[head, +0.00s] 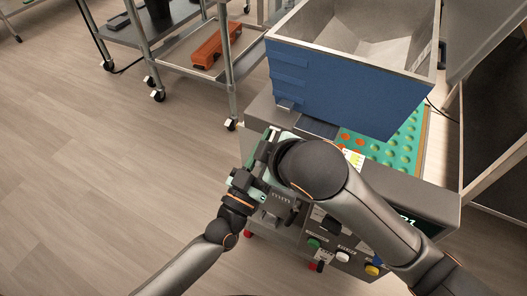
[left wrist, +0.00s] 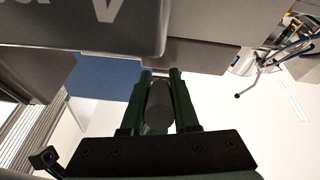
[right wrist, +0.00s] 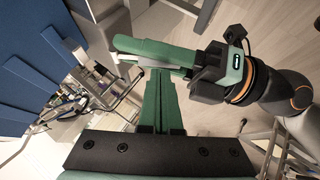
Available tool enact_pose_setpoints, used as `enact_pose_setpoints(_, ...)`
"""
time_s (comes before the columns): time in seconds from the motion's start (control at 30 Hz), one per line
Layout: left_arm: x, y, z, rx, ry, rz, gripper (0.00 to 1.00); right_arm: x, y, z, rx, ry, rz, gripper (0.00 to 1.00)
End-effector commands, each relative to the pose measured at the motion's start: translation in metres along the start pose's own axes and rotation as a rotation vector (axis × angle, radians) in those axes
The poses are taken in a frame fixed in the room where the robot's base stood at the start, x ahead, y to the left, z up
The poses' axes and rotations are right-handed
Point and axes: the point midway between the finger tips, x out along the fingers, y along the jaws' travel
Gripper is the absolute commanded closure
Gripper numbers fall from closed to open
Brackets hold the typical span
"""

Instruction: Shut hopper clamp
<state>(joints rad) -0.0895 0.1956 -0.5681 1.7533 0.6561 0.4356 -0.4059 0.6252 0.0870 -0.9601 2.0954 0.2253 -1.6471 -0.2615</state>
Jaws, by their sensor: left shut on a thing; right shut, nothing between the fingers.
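The blue hopper (head: 335,92) with its open metal bin stands on the grey depositor machine. My left gripper (head: 264,152) is at the machine's left side, below the hopper's near left corner. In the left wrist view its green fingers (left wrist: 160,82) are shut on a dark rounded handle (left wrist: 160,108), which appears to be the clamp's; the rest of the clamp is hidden. My right gripper's fingers (right wrist: 160,100) are shut and empty, close to the left gripper's green fingers (right wrist: 150,50). In the head view my right arm hides much of this spot.
A green mould tray (head: 405,150) with orange and green pieces lies under the hopper. Push buttons (head: 342,257) are on the machine's front. A wheeled cart (head: 178,62) with an orange object (head: 215,48) stands at back left. The floor at left is clear.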

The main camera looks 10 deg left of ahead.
Motion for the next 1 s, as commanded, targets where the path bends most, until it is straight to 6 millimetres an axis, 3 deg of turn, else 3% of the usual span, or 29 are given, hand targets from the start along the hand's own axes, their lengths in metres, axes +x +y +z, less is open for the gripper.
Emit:
enact_pose_setpoints(0.4, 0.002, 0.000, -0.005, -0.003, 0.014, -0.001, 1.00, 0.011, -0.003, 0.011, -0.032, -0.012, 0.047, 1.00)
enact_pose_setpoints(0.43, 0.002, 0.001, -0.005, -0.003, 0.014, -0.001, 0.70, 0.011, -0.003, 0.012, -0.032, -0.013, 0.046, 1.00)
enact_pose_setpoints(0.67, 0.001, 0.000, -0.003, -0.002, 0.009, -0.001, 0.44, 0.010, -0.003, 0.011, -0.032, -0.009, 0.047, 1.00)
enact_pose_setpoints(1.0, -0.004, 0.000, 0.000, -0.001, 0.001, -0.001, 0.42, 0.009, -0.002, 0.008, -0.033, -0.002, 0.048, 1.00)
